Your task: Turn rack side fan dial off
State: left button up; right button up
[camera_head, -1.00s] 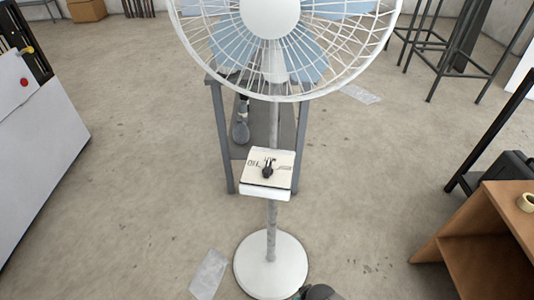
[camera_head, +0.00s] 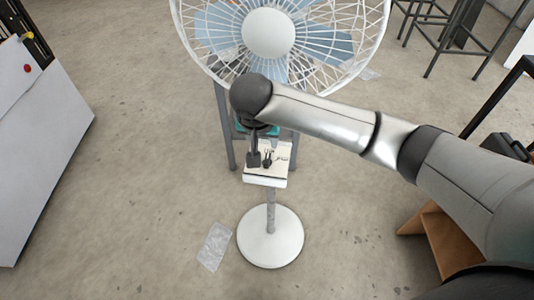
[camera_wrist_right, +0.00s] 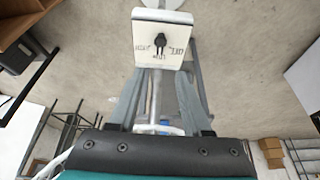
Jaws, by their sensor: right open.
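The fan dial (camera_head: 267,159) is a small black knob on the cream top of the control box (camera_head: 264,181) on the white fan's pole. In the right wrist view the dial (camera_wrist_right: 160,43) stands at the middle of the box face (camera_wrist_right: 170,58), with dark marks to its left, right and below. The marks are too small to read. My right gripper (camera_head: 257,152) is open above the box, with a dark fingertip just left of the dial. I cannot tell whether it touches the dial. The wrist hides part of the gripper. My left gripper is not in view.
The fan's round guard (camera_head: 205,62) rises close behind my right wrist. Its round base (camera_head: 270,240) stands on the floor. A grey-legged rack (camera_head: 225,130) is behind the pole. A white cabinet (camera_head: 40,150) stands left and a brown wooden unit (camera_head: 435,240) right. The floor between is mostly open.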

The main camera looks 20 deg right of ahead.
aim_at(268, 158)
jog(key=b+x, duration=0.2)
jog(key=x, duration=1.2)
jog(key=shift+f+b, duration=0.3)
jog(key=shift+f, duration=0.1)
grip_shut()
